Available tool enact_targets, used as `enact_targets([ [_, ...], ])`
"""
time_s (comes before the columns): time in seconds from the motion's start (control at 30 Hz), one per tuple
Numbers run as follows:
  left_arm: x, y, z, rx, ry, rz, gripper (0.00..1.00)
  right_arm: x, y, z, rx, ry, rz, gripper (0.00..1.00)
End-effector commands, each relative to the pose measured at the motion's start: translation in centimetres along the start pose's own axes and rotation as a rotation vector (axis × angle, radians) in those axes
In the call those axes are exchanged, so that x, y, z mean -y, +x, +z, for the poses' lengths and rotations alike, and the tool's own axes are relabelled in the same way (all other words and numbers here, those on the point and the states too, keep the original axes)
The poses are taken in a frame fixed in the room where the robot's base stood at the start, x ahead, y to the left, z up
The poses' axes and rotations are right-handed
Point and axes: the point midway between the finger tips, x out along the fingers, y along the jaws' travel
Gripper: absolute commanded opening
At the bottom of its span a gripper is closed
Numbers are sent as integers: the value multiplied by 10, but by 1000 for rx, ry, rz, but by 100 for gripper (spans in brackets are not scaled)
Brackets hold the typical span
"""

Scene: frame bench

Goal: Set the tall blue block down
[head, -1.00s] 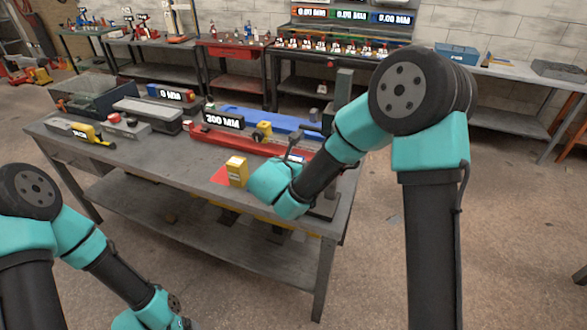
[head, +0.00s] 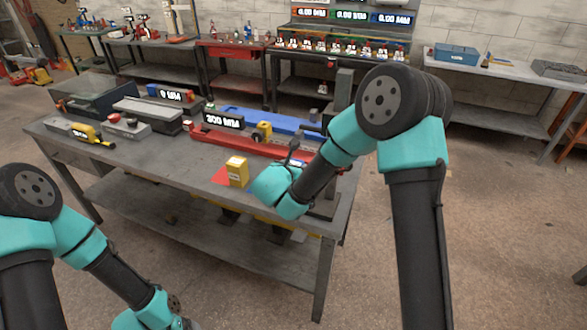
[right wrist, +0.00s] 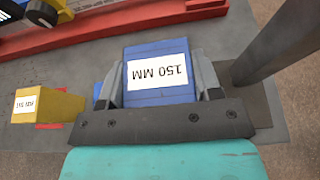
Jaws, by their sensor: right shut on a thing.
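The tall blue block (right wrist: 158,68), with a white label reading 150 MM, is between the fingers of my right gripper (right wrist: 155,74) in the right wrist view. The gripper is shut on it. The block's lower part is hidden, so I cannot tell whether it touches the bench. In the head view my right forearm and wrist hide the block and the fingers. My left arm is at the lower left of the head view, and its gripper is cut off by the bottom edge.
A yellow block (head: 237,172) stands by a red patch (head: 220,175) on the bench (head: 150,170), left of my right wrist. A red rail (right wrist: 190,12) lies behind the blue block. A dark grey upright post (right wrist: 272,48) stands close on its right.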

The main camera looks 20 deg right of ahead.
Motion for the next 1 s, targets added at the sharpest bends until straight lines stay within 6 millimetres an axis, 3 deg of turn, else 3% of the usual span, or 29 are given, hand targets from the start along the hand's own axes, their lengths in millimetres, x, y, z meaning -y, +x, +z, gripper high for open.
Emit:
enact_targets([
  [0.37,0,0,0,0,0,0,84,0,1,-1,3,2,0,0],
  [0.4,0,0,0,0,0,0,84,0,1,-2,0,1,-1,60],
  [0.67,0,0,0,0,0,0,84,0,1,-2,1,1,0,84],
  [1.0,0,0,0,0,0,0,84,0,-1,1,1,1,0,84],
])
